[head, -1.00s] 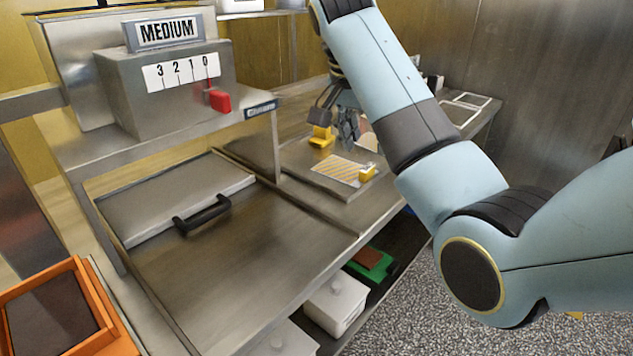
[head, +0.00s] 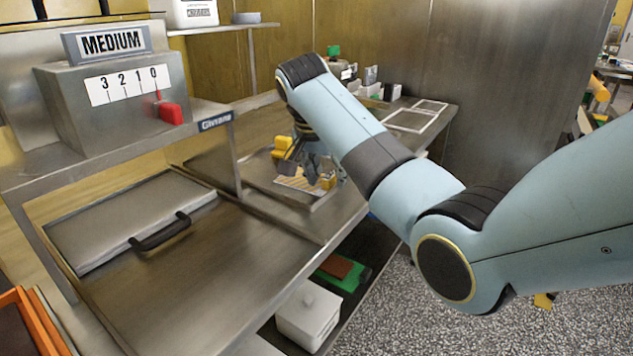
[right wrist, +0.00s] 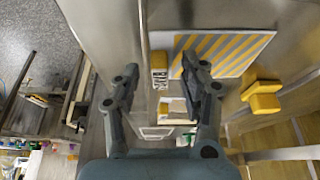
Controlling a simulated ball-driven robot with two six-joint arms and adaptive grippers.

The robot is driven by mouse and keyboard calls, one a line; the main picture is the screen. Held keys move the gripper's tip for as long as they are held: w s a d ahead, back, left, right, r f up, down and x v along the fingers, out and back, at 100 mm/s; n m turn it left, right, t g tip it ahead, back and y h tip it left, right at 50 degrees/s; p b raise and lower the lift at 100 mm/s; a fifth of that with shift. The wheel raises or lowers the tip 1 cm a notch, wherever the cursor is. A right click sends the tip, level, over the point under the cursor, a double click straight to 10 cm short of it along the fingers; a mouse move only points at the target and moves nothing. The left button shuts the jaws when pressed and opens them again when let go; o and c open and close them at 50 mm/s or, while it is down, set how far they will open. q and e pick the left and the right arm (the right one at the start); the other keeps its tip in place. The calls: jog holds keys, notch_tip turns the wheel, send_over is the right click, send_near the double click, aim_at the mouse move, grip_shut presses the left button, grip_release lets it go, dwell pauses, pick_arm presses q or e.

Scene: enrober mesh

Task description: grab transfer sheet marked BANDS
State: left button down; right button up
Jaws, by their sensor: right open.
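The transfer sheet, striped yellow and grey, lies flat on a steel tray in the head view (head: 296,184) and in the right wrist view (right wrist: 232,50). A yellow tab (right wrist: 158,62) at its edge carries a white label that seems to read BANDS; the tab also shows in the head view (head: 329,181). My right gripper (head: 313,172) is over the sheet, hiding part of it. In the right wrist view its open, empty fingers (right wrist: 160,68) are on either side of the tab; contact cannot be told. My left gripper is out of view.
A yellow block (right wrist: 262,97) sits beside the sheet. The upright of the steel shelf (head: 236,155) stands left of the tray. A steel lid with a black handle (head: 160,232) lies nearer. White frames (head: 415,115) and small boxes are behind.

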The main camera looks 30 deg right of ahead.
grip_shut()
dwell(0.4)
